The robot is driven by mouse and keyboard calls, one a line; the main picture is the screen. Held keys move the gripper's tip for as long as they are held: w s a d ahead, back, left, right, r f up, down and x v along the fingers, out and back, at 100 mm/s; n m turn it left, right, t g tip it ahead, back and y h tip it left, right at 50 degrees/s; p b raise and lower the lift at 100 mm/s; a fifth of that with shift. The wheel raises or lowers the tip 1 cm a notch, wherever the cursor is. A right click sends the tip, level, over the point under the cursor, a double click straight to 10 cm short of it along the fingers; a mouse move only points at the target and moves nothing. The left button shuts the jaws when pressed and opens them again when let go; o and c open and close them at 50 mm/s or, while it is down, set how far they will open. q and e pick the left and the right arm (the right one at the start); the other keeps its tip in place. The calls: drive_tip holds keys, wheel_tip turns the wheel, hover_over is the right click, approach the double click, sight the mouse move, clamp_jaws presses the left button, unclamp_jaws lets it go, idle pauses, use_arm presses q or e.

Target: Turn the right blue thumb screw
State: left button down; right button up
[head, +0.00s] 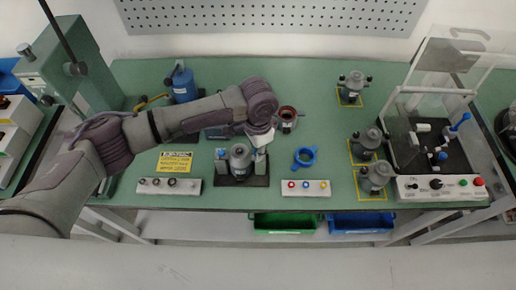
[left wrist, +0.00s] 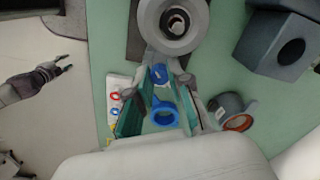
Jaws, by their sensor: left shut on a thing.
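The grey motor-like stator unit (head: 240,158) stands upright on a dark base (head: 236,181) at the front middle of the green table. The left blue thumb screw (head: 221,153) shows at its left side. My left gripper (head: 258,149) reaches down at the unit's right side and mostly hides the right screw in the head view. In the left wrist view, the right blue thumb screw (left wrist: 158,73) sits between my left fingertips, which are shut on it, beside the round grey unit (left wrist: 175,22). My right gripper (left wrist: 62,66) shows at the left of that view, its fingers apart and empty.
A blue ring (head: 304,157) and a button box (head: 308,188) lie right of the base. A copper-wound stator (head: 288,118) stands behind. Another switch box (head: 169,186) is at left. Several grey units (head: 374,176) and a clear-guarded test rig (head: 436,135) stand farther right.

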use_arm(q)
drive_tip(key=shift+m, duration=0.3)
drive_tip(key=m+p, duration=0.1)
drive_tip(key=m, duration=0.1)
drive_tip(key=shift+r+m+p, duration=0.1)
drive_tip(key=shift+m+p, duration=0.2)
drive_tip(key=shift+p, duration=0.05)
drive_tip(key=m+p, duration=0.1)
drive_tip(key=m, duration=0.3)
drive_tip(key=shift+m, duration=0.3)
drive_tip(key=m, duration=0.5)
drive_tip(key=shift+p, duration=0.35)
drive_tip(key=shift+m, duration=1.1)
drive_tip(key=c, duration=1.1)
unclamp_jaws()
drive_tip(key=shift+o, duration=0.2)
